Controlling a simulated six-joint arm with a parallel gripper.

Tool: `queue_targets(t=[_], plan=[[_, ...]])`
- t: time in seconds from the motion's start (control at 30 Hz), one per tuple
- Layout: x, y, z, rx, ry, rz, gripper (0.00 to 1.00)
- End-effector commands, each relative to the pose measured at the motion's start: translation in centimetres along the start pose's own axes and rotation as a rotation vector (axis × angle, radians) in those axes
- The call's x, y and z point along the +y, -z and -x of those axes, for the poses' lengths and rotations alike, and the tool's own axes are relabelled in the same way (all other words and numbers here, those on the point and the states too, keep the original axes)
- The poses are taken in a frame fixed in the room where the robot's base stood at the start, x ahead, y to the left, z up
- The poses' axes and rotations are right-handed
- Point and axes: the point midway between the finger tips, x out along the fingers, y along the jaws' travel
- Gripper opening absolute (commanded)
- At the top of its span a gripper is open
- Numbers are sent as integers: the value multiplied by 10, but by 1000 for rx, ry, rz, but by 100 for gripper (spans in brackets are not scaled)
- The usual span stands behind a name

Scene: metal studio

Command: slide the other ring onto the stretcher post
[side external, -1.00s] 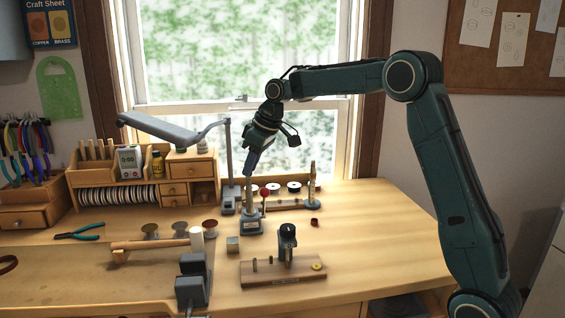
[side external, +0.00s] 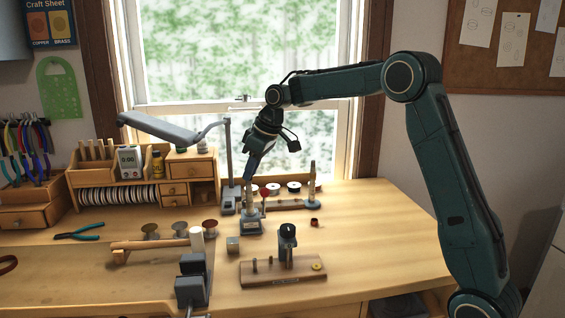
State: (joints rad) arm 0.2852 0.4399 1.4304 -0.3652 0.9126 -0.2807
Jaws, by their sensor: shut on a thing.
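The stretcher post (side external: 249,202) looks tapered and stands upright on a grey base (side external: 249,222) near the middle of the bench. My gripper (side external: 248,180) points down right at the top of this post. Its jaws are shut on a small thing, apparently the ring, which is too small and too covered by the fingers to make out. I cannot tell whether that ring is around the post tip or just above it. No ring lower on the post can be made out clearly.
A wooden board with pegs (side external: 262,282) lies in front, with a dark upright tool on it. A small copper-brown piece (side external: 314,222) lies to the right. A lamp (side external: 170,128) and spools (side external: 273,188) stand close behind.

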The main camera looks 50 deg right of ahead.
Motion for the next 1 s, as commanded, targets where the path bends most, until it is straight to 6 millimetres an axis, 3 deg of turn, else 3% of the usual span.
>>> queue_targets(t=[0.03, 0.13, 0.17, 0.63, 1.0], plan=[[0, 0, 0, 0, 0, 0, 24], [0, 0, 0, 0, 0, 0, 44], [0, 0, 0, 0, 0, 0, 46], [0, 0, 7, 1, 0, 0, 46], [1, 0, 52, 3, -2, -1, 46]])
